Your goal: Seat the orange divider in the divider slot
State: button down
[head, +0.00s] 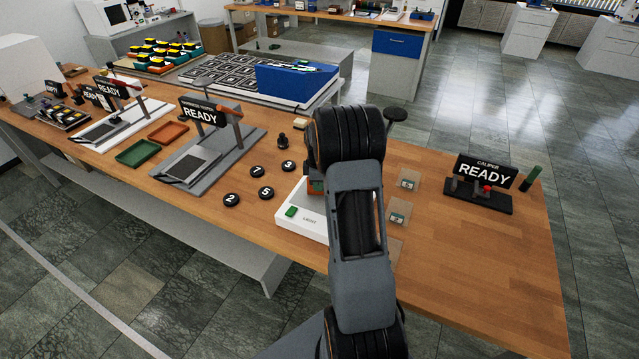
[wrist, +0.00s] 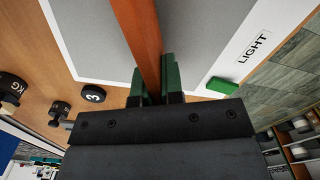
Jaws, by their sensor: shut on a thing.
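The orange divider (wrist: 143,35) is a long flat strip in the wrist view, running from the top edge down between the green finger pads of my gripper (wrist: 157,82). My gripper is shut on it. The divider is over the white light panel (wrist: 112,74); I cannot tell whether it touches the panel. In the head view my arm hides most of the gripper, and a small orange part of the divider (head: 317,186) shows beside it. I cannot make out the divider slot in either view.
The light panel (head: 301,223) has a green button (head: 291,211). Numbered black weights (head: 232,199) stand left of it. A caliper station (head: 478,195) is at the right. Green (head: 137,152) and orange (head: 168,132) trays lie left, near a grey press (head: 212,150). Bare table lies at front right.

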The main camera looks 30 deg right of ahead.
jog(key=c, duration=1.2)
grip_release()
jog(key=shift+c, duration=0.2)
notch_tip(320, 180, up, 11)
jog(key=shift+r+b, duration=0.15)
jog(key=shift+b, duration=0.45)
jog(key=s+a+r+m+t, duration=0.1)
jog(key=s+a+r+m, duration=0.2)
jog(key=s+a, duration=0.3)
jog(key=s+a+r+m+t, duration=0.2)
jog(key=s+a+r+m, duration=0.1)
jog(key=a, duration=0.7)
jog(key=s+r, duration=0.1)
jog(key=s, duration=0.1)
jog(key=shift+s+a+r+m, duration=0.35)
jog(key=shift+s+a+m, duration=0.05)
jog(key=shift+o, duration=0.4)
jog(key=s+a+f+m+t, duration=0.1)
jog(key=s+a+m, duration=0.2)
jog(key=s, duration=0.3)
jog(key=shift+s+a+f, duration=0.35)
jog(key=shift+a, duration=0.3)
jog(key=shift+s+f+m+t, duration=0.15)
jog(key=shift+s+m+t, duration=0.15)
jog(key=shift+m, duration=0.1)
